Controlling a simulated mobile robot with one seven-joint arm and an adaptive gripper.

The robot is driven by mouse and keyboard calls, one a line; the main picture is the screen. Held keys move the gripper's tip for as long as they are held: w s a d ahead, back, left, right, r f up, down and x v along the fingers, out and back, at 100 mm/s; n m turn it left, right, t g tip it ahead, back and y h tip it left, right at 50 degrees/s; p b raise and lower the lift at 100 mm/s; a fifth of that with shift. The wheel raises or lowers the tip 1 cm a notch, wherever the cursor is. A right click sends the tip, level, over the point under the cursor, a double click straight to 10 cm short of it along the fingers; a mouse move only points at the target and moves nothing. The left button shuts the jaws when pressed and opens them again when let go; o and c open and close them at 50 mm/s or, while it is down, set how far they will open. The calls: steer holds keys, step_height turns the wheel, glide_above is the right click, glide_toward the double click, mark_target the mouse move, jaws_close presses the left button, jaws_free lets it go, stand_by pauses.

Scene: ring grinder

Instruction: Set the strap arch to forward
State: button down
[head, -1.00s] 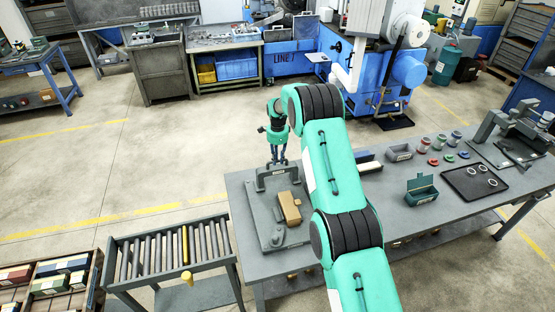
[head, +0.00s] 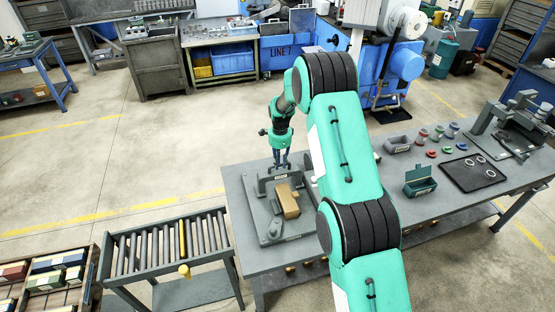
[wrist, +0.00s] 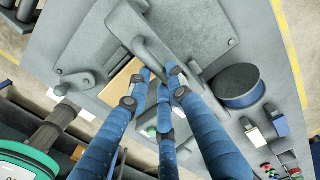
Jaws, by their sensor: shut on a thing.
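The strap arch (head: 268,185) is a dark grey bar with a small pale label, on a grey base plate (head: 256,215) at the bench's left end. A tan block (head: 288,201) lies on the plate close in front of the arch. My gripper (head: 281,166) reaches down to the arch bar from above and is shut on it. In the wrist view the arch (wrist: 152,48) runs diagonally to the blue fingers (wrist: 158,88), which hide part of it. The tan block (wrist: 117,88) shows behind the fingers.
A roller conveyor (head: 170,245) stands left of the bench. To the right on the bench (head: 395,220) are a green open box (head: 420,182), a grey bin (head: 397,144), spools and a black tray (head: 470,172). My arm covers the bench's middle.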

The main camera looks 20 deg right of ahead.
steer(key=s+b, duration=0.1)
steer(key=s, duration=0.6)
steer(key=shift+s, duration=0.35)
steer(key=shift+f, duration=0.1)
steer(key=c, duration=1.5)
jaws_free()
steer(key=shift+s, duration=0.2)
steer(key=shift+c, duration=0.2)
steer(key=shift+w, duration=0.15)
steer(key=shift+r, duration=0.2)
step_height(320, 180, up, 12)
steer(key=shift+f, duration=0.15)
